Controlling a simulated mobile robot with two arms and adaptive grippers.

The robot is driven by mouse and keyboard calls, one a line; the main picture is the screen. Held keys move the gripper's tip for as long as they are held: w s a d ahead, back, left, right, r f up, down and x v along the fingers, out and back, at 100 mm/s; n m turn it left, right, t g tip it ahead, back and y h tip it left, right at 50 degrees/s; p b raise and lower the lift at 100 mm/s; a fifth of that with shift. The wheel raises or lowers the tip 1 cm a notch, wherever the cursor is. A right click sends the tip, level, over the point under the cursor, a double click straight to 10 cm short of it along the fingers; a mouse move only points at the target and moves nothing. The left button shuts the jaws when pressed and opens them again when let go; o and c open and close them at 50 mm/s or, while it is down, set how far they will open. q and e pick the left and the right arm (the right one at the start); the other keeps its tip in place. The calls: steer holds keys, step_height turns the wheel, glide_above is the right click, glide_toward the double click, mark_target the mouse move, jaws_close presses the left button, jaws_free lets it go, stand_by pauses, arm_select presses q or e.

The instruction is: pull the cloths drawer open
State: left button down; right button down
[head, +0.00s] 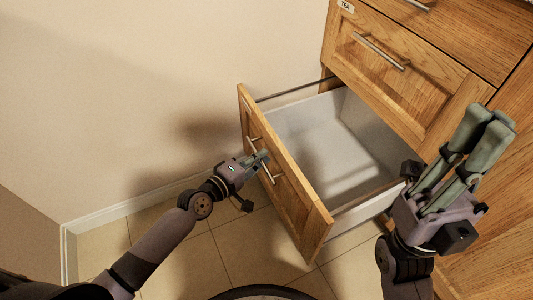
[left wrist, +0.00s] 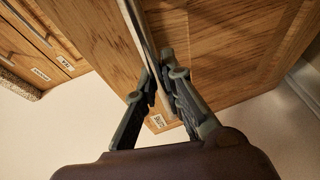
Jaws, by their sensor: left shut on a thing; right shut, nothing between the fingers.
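The lowest visible drawer (head: 312,222) is pulled well out from the wooden cabinet. Its white inside (head: 335,150) looks empty. My left gripper (head: 262,159) is at the outer side of the drawer front, shut on its metal bar handle (head: 271,175). The left wrist view shows the fingers (left wrist: 164,88) closed around the handle bar (left wrist: 138,28), against the wooden front (left wrist: 225,45). A small label (left wrist: 157,121) on that front is too small to read surely. My right gripper (head: 490,130) is shut and empty, raised to the right of the open drawer.
A closed drawer (head: 400,75) with a bar handle sits above the open one, with another drawer front (head: 465,30) above that. A label (head: 346,6) reads like "TEA". Tiled floor (head: 240,250) is clear before the drawer; a plain wall (head: 130,90) stands to the left.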

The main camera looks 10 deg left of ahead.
arm_select(q)
steer(key=shift+s+f, duration=0.1)
steer(key=c, duration=1.7)
jaws_free()
steer(key=shift+a, duration=0.1)
steer(key=v, duration=1.2)
